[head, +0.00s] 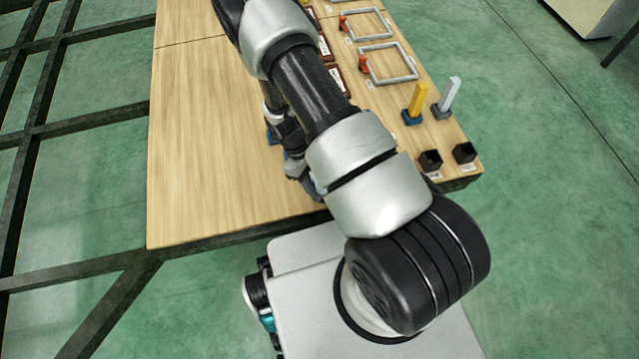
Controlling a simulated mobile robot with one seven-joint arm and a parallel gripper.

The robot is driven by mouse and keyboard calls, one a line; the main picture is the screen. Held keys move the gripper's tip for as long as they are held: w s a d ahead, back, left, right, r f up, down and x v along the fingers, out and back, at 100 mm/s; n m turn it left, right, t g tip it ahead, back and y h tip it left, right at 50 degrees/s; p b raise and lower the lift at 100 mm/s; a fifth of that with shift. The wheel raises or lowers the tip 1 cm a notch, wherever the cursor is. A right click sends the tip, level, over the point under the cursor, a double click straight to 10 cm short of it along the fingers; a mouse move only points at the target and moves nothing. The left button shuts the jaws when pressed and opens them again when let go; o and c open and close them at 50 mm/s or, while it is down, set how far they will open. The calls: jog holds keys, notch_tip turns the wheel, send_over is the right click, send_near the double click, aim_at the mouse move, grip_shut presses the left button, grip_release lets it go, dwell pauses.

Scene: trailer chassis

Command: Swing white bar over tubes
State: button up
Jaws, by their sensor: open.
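I cannot tell which parts are the task's tubes. My gripper (297,168) is low over the table's near part, left of both bars and apart from them. My arm hides much of it and whatever is beneath it; blue parts show beside it.
Dark red-brown blocks (340,80) lie left of the frames, partly behind my arm. The left part of the wooden table (200,130) is clear. Dark beams lie at far left.

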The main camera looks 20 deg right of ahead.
jog(key=p+v, duration=0.3)
jog(key=v, duration=1.4)
jog(key=shift+r, duration=0.15)
jog(key=shift+r, duration=0.1)
notch_tip(320, 180, up, 23)
jog(key=m+t+y, duration=0.2)
jog(key=m+t, duration=0.2)
jog(key=s+d+r+m+t+y, duration=0.1)
jog(key=s+r+m+t, duration=0.15)
jog(key=s+r, duration=0.55)
jog(key=s+d+r+m+t, duration=0.2)
jog(key=s+r+t, duration=0.1)
jog(key=s+r, duration=0.5)
notch_tip(320, 180, up, 20)
jog(key=p, duration=2)
jog(key=shift+f, duration=0.2)
jog(key=shift+g, duration=0.25)
